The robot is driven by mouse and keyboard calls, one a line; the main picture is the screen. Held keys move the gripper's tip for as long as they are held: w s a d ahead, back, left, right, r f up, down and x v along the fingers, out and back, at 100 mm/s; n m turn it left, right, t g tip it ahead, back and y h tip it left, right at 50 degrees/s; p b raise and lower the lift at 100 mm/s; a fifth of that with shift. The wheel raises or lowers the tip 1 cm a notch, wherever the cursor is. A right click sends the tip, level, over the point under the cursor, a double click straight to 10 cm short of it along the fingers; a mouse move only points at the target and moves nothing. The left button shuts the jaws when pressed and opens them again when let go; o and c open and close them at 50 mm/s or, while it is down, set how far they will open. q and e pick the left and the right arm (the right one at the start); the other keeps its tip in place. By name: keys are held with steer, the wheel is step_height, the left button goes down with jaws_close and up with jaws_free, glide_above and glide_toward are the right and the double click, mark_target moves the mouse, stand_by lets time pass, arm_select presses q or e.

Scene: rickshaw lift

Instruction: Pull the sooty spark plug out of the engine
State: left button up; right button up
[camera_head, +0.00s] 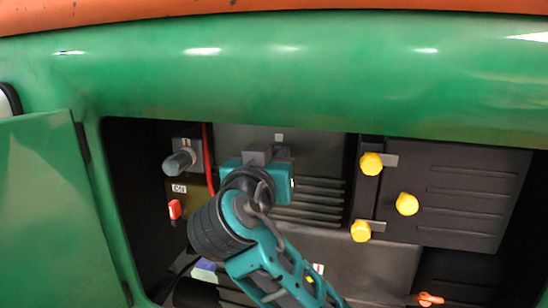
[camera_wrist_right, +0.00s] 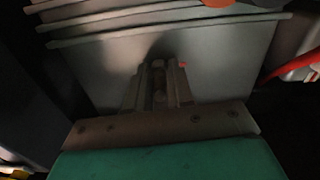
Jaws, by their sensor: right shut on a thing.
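My right gripper (camera_head: 268,155) reaches into the open engine bay, with its fingers against the grey finned engine block (camera_head: 315,200). In the right wrist view its two fingers (camera_wrist_right: 158,85) are closed on a small dark thing between them, which I take to be the spark plug (camera_wrist_right: 158,98). The plug is mostly hidden by the fingers and dim light, so I cannot tell its soot or how deep it sits. In the head view the gripper covers it. My left gripper is not in view.
A grey capped knob (camera_head: 180,162) and a red cable (camera_head: 208,160) are left of the gripper. A dark cover (camera_head: 465,195) with yellow knobs (camera_head: 406,204) is on the right. A green door (camera_head: 45,200) stands open at left; the green body edge overhangs the bay.

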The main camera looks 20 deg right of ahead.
jaws_close()
steer(key=shift+a, duration=0.1)
steer(key=shift+v, duration=2)
steer(key=shift+v, duration=2.5)
